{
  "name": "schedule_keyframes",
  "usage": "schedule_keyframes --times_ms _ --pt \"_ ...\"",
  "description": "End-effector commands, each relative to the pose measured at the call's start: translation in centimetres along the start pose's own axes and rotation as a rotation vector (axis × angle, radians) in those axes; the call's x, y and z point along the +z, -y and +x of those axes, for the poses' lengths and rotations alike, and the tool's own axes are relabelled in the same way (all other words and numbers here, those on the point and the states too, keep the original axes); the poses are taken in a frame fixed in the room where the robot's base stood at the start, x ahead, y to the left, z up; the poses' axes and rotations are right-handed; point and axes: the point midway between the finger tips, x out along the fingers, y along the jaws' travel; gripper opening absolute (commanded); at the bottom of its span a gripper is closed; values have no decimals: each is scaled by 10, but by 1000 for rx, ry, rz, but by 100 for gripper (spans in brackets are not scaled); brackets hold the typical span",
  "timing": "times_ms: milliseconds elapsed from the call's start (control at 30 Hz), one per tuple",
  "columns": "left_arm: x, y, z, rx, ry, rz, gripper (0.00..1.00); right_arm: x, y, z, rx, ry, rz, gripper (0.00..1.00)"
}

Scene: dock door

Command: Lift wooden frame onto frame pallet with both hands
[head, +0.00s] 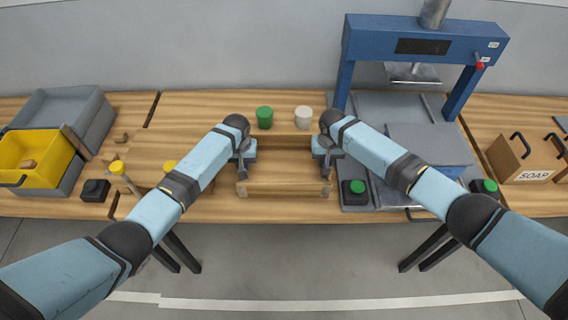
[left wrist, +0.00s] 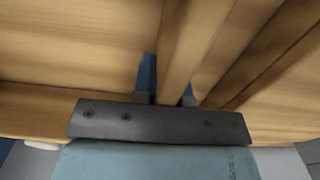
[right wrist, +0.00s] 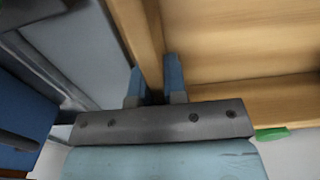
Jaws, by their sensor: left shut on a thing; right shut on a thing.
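The wooden frame (head: 283,188) is at the middle of the workbench, its front bar level between my two hands. My left gripper (head: 242,170) is shut on the frame's left side bar; in the left wrist view its blue fingers stand on both sides of the wooden bar (left wrist: 178,50). My right gripper (head: 326,170) is shut on the right side bar, which shows between its fingers in the right wrist view (right wrist: 150,35). I cannot tell the frame pallet apart from the other wood, nor whether the frame touches what is under it.
A green cup (head: 264,117) and a white cup (head: 303,117) stand just behind the frame. A blue press (head: 424,45) stands to the right, with a black button box (head: 355,194) near my right gripper. A yellow bin (head: 32,160) and a cardboard soap box (head: 525,160) are farther out.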

Motion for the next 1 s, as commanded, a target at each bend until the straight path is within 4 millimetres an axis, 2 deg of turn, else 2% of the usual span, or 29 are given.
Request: schedule_keyframes --times_ms 267,633,1000 --pt "-1 0 -13 0 -1 -1 0 -1 0 -13 0 -1 0 0" --pt "0 0 -48 0 -1 -1 0 0 0 -48 0 -1 0 0" --pt "0 0 -50 0 -1 -1 0 0 0 -51 0 -1 0 0"
